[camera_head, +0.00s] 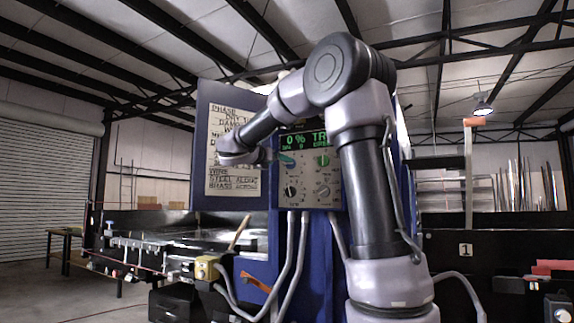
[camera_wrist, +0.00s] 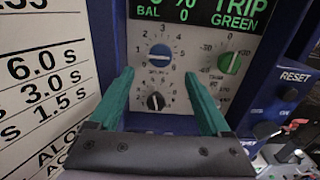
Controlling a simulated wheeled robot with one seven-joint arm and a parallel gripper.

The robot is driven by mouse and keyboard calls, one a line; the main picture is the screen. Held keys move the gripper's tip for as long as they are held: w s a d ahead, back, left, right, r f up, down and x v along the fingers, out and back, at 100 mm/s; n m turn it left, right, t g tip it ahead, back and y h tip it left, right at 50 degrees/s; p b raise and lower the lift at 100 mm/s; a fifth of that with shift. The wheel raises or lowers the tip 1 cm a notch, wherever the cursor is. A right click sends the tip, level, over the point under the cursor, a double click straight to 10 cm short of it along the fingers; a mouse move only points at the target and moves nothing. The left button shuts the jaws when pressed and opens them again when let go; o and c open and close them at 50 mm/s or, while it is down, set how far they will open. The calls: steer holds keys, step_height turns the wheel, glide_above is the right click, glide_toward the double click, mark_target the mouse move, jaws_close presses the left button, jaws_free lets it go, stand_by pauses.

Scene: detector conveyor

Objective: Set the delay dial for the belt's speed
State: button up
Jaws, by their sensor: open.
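The control panel (camera_wrist: 195,75) fills the wrist view. Its blue dial (camera_wrist: 160,55) has a white pointer line lying roughly level, a numbered scale around it and a small label that looks like "DELAY". A black dial (camera_wrist: 155,101) sits below it and a green dial (camera_wrist: 229,63) to the right. My gripper (camera_wrist: 158,73) is open and empty, its teal fingers to either side of the blue and black dials; I cannot tell whether they touch the panel. In the head view my gripper (camera_head: 287,159) is in front of the panel (camera_head: 307,205) and hides the blue dial.
A lit display (camera_wrist: 200,12) shows "TRIP", "GREEN" and "BAL 0". A placard (camera_wrist: 40,90) at left lists 6.0 S, 3.0 S and 1.5 S. A RESET button (camera_wrist: 290,95) is at right. The conveyor (camera_head: 150,245) stands left of the cabinet.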

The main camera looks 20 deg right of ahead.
mark_target(288, 164)
steer(key=x, duration=0.7)
steer(key=shift+w+d, duration=0.2)
steer(key=shift+d, duration=0.15)
jaws_close()
